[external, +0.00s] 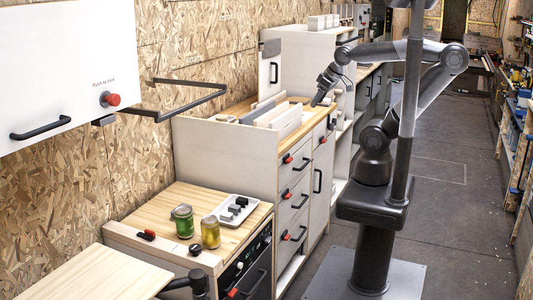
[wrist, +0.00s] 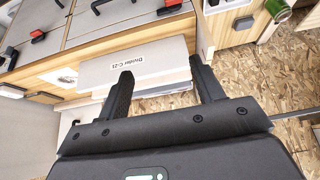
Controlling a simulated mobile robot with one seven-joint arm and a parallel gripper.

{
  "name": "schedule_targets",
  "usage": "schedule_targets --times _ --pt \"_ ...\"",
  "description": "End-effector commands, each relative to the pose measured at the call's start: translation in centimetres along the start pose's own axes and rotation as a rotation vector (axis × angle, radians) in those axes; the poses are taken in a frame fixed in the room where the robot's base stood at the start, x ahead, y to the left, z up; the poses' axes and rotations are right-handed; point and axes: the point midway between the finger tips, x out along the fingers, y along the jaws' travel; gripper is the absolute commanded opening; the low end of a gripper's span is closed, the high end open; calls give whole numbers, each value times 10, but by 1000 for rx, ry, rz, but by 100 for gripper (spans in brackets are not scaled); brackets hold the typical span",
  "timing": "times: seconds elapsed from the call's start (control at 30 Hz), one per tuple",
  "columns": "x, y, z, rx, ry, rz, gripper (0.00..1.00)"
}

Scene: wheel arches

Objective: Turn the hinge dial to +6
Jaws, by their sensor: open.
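I cannot make out a hinge dial or any numbered scale in either view. My gripper (external: 320,98) is over the wooden counter in the external view, near the upright pale boards. In the wrist view my gripper (wrist: 160,75) has its two dark fingers spread with nothing held between them. A pale board (wrist: 172,74) with a label that seems to start with "Divider" lies beyond the fingertips; I cannot tell whether they touch it. The pale boards also stand on the counter in the external view (external: 282,119).
A green jar (external: 183,221), a yellow jar (external: 210,232) and a white tray (external: 222,211) are on the lower counter. A white wall panel (external: 60,75) has a red knob (external: 110,99). Red-latched drawers (external: 294,182) face the open aisle floor (external: 440,200).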

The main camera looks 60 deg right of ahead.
Motion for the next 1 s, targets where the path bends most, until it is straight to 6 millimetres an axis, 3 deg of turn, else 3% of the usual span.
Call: schedule_targets --times 0.17,0.27,0.5,0.8,1.0 --pt "-16 0 -10 0 5 0 62" --pt "-49 0 -28 0 8 0 62" --pt "-150 0 -82 0 5 0 62" --pt "-235 0 -127 0 2 0 62" --pt "-207 11 -159 146 -9 -89 62"
